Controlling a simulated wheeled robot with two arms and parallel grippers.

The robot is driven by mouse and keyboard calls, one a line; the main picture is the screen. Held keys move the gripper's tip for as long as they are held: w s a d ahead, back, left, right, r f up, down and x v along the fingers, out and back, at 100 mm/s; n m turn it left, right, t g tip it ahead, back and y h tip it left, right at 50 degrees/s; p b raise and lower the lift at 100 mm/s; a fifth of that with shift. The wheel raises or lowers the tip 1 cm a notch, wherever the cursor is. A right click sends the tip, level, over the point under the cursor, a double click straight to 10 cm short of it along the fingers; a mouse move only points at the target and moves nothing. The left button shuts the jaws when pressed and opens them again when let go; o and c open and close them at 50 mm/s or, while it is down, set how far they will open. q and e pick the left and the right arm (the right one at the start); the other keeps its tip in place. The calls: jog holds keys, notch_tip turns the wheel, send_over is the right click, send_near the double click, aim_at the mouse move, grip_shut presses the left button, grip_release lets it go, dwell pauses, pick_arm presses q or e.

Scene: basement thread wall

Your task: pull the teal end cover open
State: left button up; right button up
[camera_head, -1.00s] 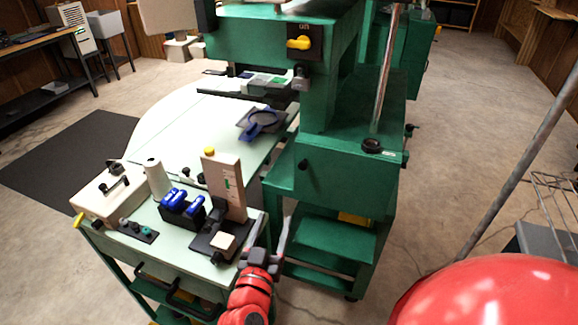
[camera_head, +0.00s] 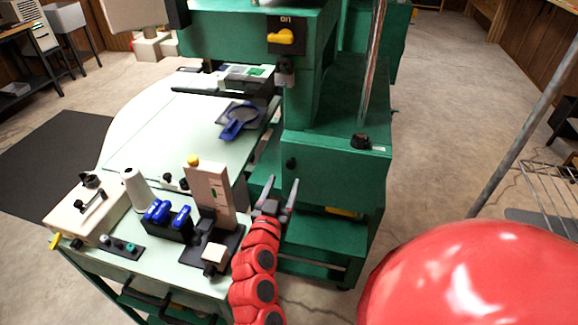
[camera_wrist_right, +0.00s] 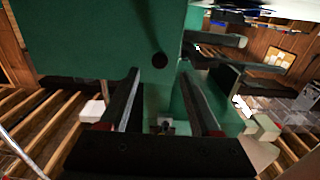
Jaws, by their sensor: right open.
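The teal end cover (camera_head: 340,172) is the upright front panel of the green machine, right of centre in the head view. It appears closed and flush. Its small black knob (camera_head: 291,163) sits near its left edge. In the right wrist view the cover (camera_wrist_right: 100,45) fills the upper left, with the knob (camera_wrist_right: 159,60) near its lower edge. My right gripper (camera_head: 283,181) is open and empty, just below the knob in the head view. In the wrist view the knob lies between the lines of its two fingers (camera_wrist_right: 160,76). No contact shows. My left gripper is out of view.
A pale worktable (camera_head: 112,262) stands left of my right arm, carrying a tan upright block (camera_head: 208,192), blue-handled items (camera_head: 168,213) and a white cylinder (camera_head: 135,187). A green lower shelf (camera_head: 322,246) lies below the cover. A grey pole (camera_head: 520,130) rises at right.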

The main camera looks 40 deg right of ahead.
aim_at(290, 167)
jog(key=p+x, duration=0.1)
jog(key=x, duration=0.5)
jog(key=shift+w+d, duration=0.15)
grip_shut()
dwell(1.3)
